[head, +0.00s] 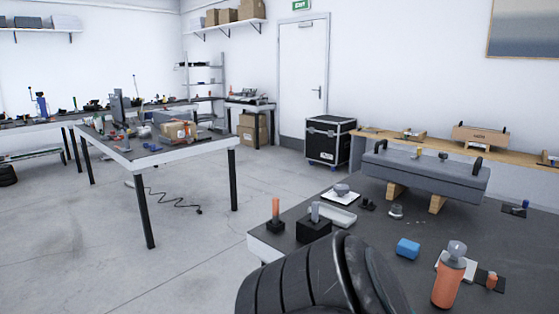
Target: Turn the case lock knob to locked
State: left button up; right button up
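A long grey case (425,174) rests on two wooden blocks on the dark table at the right. It has a black handle near each end. Two small fittings stand at its top, a light one (415,154) and a darker one (443,155). They are too small to tell which, if either, is the lock knob, or how it is turned. A separate grey round knob-like piece (342,190) sits on a white plate left of the case. Neither of my grippers shows in the head view.
A large dark ribbed shape, perhaps my arm, covers the bottom middle. Open floor lies left.

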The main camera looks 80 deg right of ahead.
aim_at(443, 156)
jog(key=z, duration=3.5)
jog(key=u, duration=1.5)
jog(key=i+j+u, duration=0.15)
jog(key=i+u, duration=0.2)
jog(key=i, duration=0.2)
jog(key=i+u, duration=0.35)
jog(key=i, duration=0.2)
jog(key=i+j, duration=0.1)
jog(key=i, duration=1.35)
jog(key=i+z, duration=0.45)
jog(key=i+j+z, duration=0.15)
jog(key=i+z, duration=0.3)
jog(key=i, duration=0.25)
